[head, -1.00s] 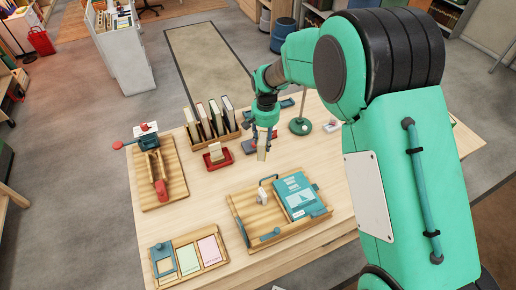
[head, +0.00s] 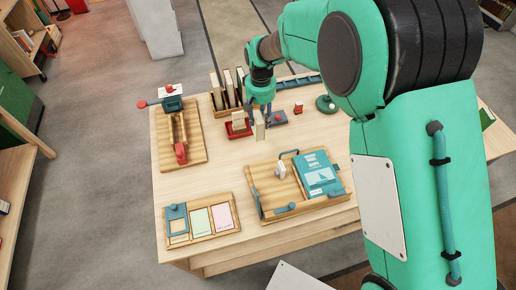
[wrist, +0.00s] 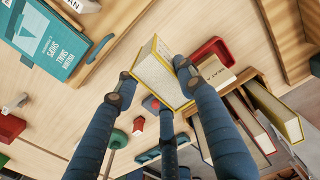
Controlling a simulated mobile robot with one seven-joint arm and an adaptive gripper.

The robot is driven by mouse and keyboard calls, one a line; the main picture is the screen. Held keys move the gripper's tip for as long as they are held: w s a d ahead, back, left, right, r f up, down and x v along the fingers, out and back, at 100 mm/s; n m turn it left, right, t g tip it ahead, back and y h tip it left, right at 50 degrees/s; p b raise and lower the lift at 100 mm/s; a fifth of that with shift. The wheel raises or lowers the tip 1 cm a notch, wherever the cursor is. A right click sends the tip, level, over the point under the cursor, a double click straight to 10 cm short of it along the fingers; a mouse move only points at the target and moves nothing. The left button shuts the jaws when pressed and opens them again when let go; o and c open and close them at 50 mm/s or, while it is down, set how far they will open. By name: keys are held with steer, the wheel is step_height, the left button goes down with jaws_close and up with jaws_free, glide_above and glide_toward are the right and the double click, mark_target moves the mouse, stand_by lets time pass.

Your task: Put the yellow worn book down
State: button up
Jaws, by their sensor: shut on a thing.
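The yellow worn book (head: 259,131) hangs upright in my gripper (head: 261,110), over the middle of the table. The wrist view shows the book (wrist: 161,75) with yellow covers and pale page edges, clasped between the blue fingers of my gripper (wrist: 155,82). I cannot tell whether its lower edge touches the tabletop (head: 215,172). It is just right of a small red tray (head: 233,134) that holds a cream book (head: 239,121).
A wooden tray (head: 258,203) with a teal book (head: 320,173) and a white object (head: 280,170) lies in front. A rack of several books (head: 218,103) stands behind. A wooden press (head: 180,130) and card tray (head: 201,240) are left. Bare tabletop lies between them.

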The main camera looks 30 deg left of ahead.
mark_target(260, 134)
steer(key=shift+f+b, duration=0.55)
steer(key=shift+f, duration=2.55)
steer(key=shift+f+b, duration=0.35)
steer(key=shift+f, duration=1.55)
steer(key=o, duration=1.3)
steer(key=shift+f, duration=0.15)
step_height(260, 134, up, 12)
steer(key=shift+r+p, duration=0.15)
steer(key=shift+p, duration=0.9)
